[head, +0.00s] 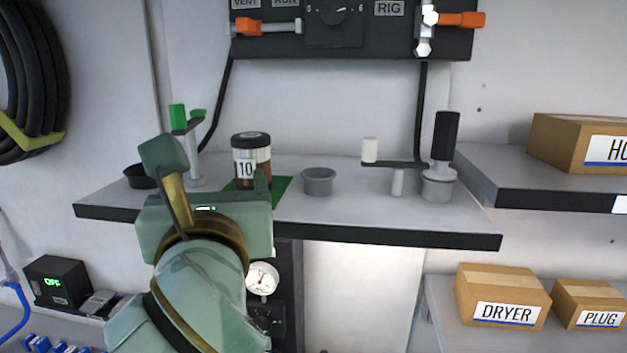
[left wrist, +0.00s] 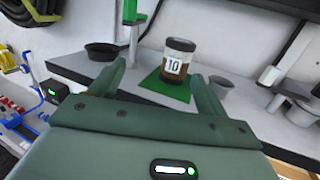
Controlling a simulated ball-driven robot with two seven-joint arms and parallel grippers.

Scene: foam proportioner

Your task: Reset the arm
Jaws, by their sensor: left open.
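My left gripper (head: 213,175) is open and empty at the front edge of the shelf. Its two fingers also show in the left wrist view (left wrist: 162,80), spread apart, with a jar labelled 10 (left wrist: 176,62) beyond the gap between them. The jar, brown with a dark lid, stands upright on a green mat (left wrist: 160,92); in the head view the jar (head: 251,155) is just behind the gripper, apart from it as far as I can tell. The gripper hides part of the mat. My right gripper is not in view.
The shelf (head: 380,226) also holds a grey cup (head: 318,182), a black bowl (head: 140,177), a green-topped stand (head: 190,150) and a black-handled lever device (head: 441,160). A valve panel (head: 345,40) is above. Boxes (head: 503,295) sit at right.

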